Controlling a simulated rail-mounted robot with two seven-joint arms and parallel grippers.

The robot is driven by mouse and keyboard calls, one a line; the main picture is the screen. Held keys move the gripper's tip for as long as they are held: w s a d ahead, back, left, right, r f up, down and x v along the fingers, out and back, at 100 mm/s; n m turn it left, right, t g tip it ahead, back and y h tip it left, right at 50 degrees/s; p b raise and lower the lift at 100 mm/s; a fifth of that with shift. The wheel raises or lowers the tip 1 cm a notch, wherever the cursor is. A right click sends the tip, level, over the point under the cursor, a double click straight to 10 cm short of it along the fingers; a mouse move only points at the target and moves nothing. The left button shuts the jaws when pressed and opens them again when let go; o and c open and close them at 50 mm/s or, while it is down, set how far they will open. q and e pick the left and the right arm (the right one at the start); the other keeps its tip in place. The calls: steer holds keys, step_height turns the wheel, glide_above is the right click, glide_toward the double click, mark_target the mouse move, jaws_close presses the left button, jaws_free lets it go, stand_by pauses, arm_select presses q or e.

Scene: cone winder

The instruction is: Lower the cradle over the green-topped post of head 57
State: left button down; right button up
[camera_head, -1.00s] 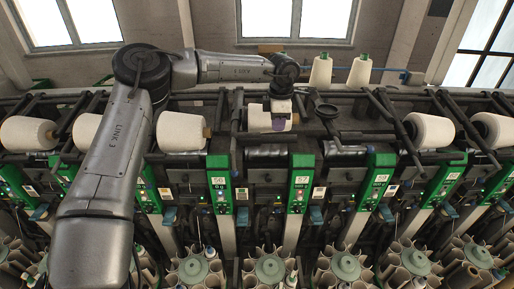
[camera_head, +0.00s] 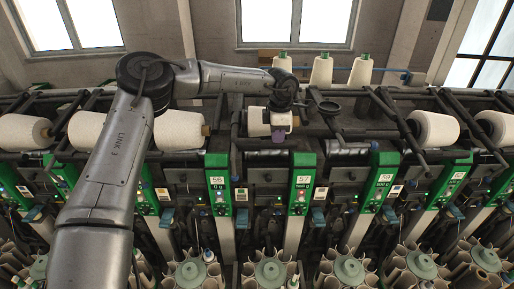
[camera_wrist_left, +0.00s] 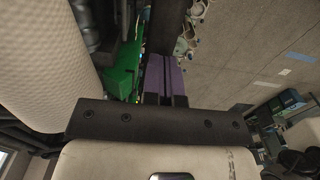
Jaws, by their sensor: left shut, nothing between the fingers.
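The green-topped post of head 57 (camera_head: 302,185) stands in the middle of the row. A white cone (camera_head: 256,122) sits up and left of it, above a bare dark drum (camera_head: 266,154); the black cradle bars around it are partly hidden by my arm. My left gripper (camera_head: 279,139) is in front of the cone's right part, its purple fingers shut and empty, pointing down. In the left wrist view, the purple fingers (camera_wrist_left: 165,78) lie right of a green post surface (camera_wrist_left: 121,65), and the cone (camera_wrist_left: 38,60) fills the left. Contact with the cradle cannot be told. My right gripper is not in view.
The post of head 56 (camera_head: 218,185) stands to the left with its cone (camera_head: 180,130). A black round disc (camera_head: 329,107) and bars stand right of my gripper. Several spare cones (camera_head: 321,70) stand behind. Pots with green centres (camera_head: 270,270) line the front.

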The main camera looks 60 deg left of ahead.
arm_select(q)
steer(key=shift+f, duration=0.4)
steer(key=s+d+r+p, duration=0.1)
steer(key=d+r+p, duration=0.1)
steer(key=r, duration=0.5)
steer(key=shift+s+d, duration=0.35)
steer(key=shift+d, duration=0.5)
steer(key=shift+r, duration=0.1)
